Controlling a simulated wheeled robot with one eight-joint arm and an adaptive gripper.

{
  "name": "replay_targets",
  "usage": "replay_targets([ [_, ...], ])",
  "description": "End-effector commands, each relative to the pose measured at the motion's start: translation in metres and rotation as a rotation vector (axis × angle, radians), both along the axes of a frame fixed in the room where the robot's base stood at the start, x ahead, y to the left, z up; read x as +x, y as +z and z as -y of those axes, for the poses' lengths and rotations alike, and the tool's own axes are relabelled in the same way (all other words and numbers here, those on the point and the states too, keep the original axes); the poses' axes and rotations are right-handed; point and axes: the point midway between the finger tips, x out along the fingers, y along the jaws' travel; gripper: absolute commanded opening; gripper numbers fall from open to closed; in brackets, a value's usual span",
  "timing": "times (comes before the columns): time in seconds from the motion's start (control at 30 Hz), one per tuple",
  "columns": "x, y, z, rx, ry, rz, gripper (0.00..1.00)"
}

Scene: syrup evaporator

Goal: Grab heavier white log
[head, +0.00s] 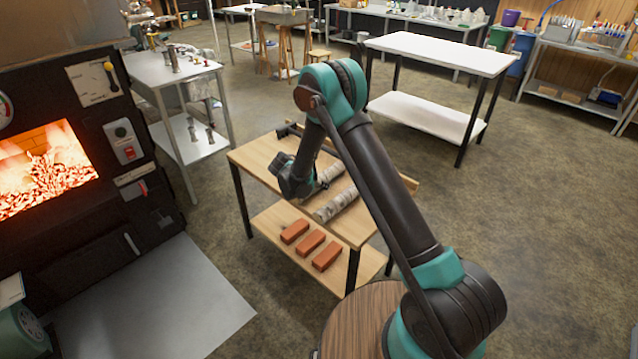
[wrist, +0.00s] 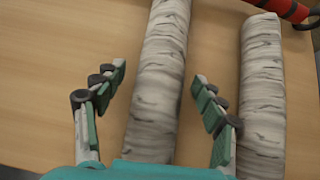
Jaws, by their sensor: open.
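Two white birch-bark logs lie side by side on a wooden-topped table. In the wrist view, one log (wrist: 160,85) runs between the fingers of my gripper (wrist: 159,74), and the other log (wrist: 262,95) lies to the right, outside the right finger. My gripper is open, with a finger on each side of the left log and a visible gap to each. In the head view, my gripper is over the table at the far log (head: 328,174), and the near log (head: 336,205) lies closer to the front edge. Which log is heavier cannot be told by sight.
The table top (head: 256,153) has a raised edge at the back right. A red and black tool (wrist: 290,8) lies past the right log. Several bricks (head: 310,243) sit on the lower shelf. A lit firebox (head: 42,168) stands at left. Open floor lies to the right.

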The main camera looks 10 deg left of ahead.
Motion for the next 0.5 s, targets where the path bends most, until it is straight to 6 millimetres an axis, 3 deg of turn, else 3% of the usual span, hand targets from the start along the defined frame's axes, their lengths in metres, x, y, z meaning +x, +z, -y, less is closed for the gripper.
replay_targets([
  [0.2,0.0001,-0.0006,-0.0001,0.0,0.001,0.0,0.68],
  [0.5,0.0,-0.0004,-0.0002,0.0,0.001,0.0,0.31],
])
